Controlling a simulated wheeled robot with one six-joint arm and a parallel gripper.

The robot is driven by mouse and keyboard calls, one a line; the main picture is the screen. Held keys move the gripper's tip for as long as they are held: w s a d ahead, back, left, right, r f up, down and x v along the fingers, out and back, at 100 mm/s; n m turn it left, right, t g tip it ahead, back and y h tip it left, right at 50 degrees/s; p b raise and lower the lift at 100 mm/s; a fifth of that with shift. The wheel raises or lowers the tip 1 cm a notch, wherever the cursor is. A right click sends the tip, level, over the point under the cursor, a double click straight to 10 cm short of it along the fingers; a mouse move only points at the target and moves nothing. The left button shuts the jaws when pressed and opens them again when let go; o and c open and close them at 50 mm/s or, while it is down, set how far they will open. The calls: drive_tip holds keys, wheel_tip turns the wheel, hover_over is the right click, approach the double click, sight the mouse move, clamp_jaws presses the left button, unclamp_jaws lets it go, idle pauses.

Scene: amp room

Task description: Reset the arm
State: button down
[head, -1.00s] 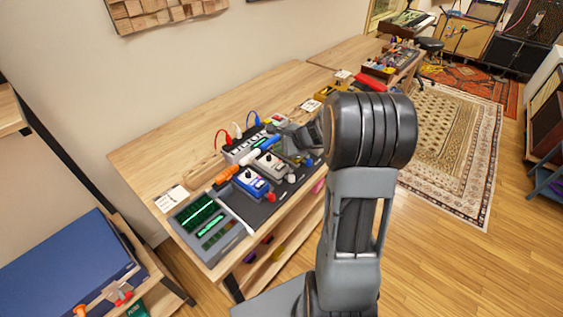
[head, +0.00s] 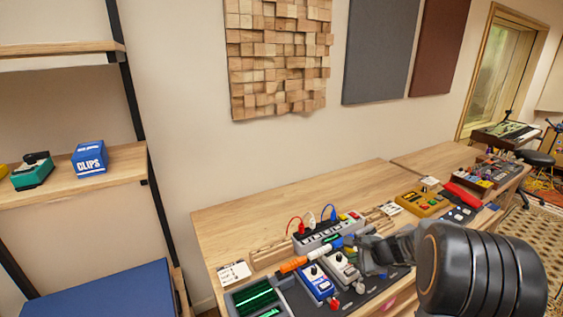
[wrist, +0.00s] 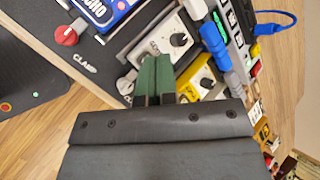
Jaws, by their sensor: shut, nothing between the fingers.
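My gripper (head: 366,250) is over the workbench (head: 290,200) at its pedal end, beside a light grey pedal (head: 342,268). In the wrist view the green fingers of my gripper (wrist: 155,62) are together with nothing between them. They point at the lower edge of the grey pedal (wrist: 168,42), with a yellow pedal (wrist: 200,75) close on their right. I cannot tell whether the fingertips touch anything. My dark arm joint fills the lower right of the head view.
A blue pedal (head: 318,284), an orange-and-blue tool (head: 300,262) and a power strip (head: 325,232) with plugged cables crowd the bench near my gripper. A green-screened device (head: 258,297) lies left. A shelf (head: 75,180) holds a blue CLIPS box (head: 89,158). The bench's back strip is bare.

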drive_tip(key=s+a+r+n+g+h, duration=0.1)
drive_tip(key=s+a+r+n, duration=0.3)
drive_tip(key=s+n, duration=0.5)
drive_tip(key=s+a+r+n+g+h, duration=0.1)
drive_tip(key=s+a+r+n+h, duration=0.3)
drive_tip(key=s+n, duration=0.4)
drive_tip(key=shift+s+a+r+n+g+h, duration=0.35)
drive_tip(key=shift+s+a, duration=0.55)
drive_tip(key=shift+s, duration=0.55)
